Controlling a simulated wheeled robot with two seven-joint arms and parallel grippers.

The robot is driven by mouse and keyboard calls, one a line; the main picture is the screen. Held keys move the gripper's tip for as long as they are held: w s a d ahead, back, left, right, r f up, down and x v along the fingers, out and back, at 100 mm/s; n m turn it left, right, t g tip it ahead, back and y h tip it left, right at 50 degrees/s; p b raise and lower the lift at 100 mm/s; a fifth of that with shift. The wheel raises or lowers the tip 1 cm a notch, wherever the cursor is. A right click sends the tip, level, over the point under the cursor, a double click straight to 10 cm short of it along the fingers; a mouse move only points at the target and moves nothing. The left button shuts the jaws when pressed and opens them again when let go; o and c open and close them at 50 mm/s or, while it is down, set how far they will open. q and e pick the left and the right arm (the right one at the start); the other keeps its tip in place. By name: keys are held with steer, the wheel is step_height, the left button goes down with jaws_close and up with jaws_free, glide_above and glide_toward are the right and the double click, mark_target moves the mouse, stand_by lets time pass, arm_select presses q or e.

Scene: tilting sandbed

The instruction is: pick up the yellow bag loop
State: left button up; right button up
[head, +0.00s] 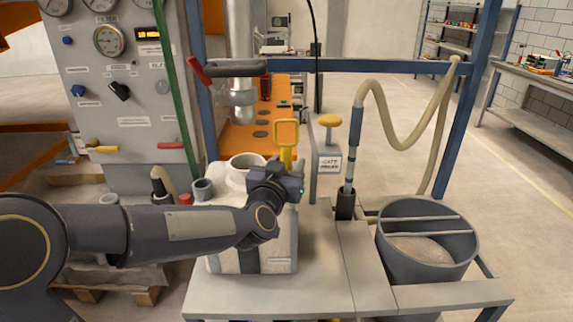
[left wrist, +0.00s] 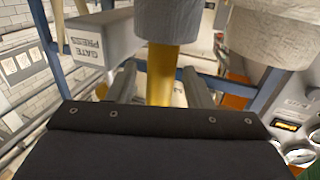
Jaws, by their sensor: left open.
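The yellow bag loop (head: 287,133) stands upright at the back of the white bag (head: 280,240) in the head view. My left gripper (head: 289,168) is at the foot of the loop, in front of it and hiding its lower end. In the left wrist view the yellow strap (left wrist: 161,77) lies between the two open fingers of my left gripper (left wrist: 160,85). I cannot tell whether either finger touches it. My right gripper is not in view.
A post marked GATE PRESS (head: 329,160) with a yellow knob stands just right of the loop. A blue frame bar (head: 390,66) crosses behind. A hose (head: 380,100) and a grey bucket (head: 428,240) are at the right. A gauge panel (head: 125,90) is at the left.

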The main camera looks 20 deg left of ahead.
mark_target(285, 153)
arm_select(q)
jaws_close()
steer(key=shift+r, duration=0.1)
steer(key=shift+r, duration=0.5)
step_height(285, 153, up, 3)
steer(key=shift+s+f+p, duration=0.1)
steer(key=shift+f+p, duration=0.1)
steer(key=shift+p, duration=0.3)
steer(key=s+r, duration=0.1)
steer(key=r, duration=0.1)
steer(key=s+d+r+p, duration=0.1)
steer(key=s+r, duration=0.1)
steer(key=s+r+p, duration=0.1)
steer(key=s+r, duration=0.1)
steer(key=shift+s+d+r, duration=0.2)
steer(key=shift+s+d, duration=0.05)
steer(key=shift+d, duration=0.1)
steer(key=s+d+r+p, duration=0.2)
steer(key=s, duration=0.6)
steer(key=shift+r, duration=0.4)
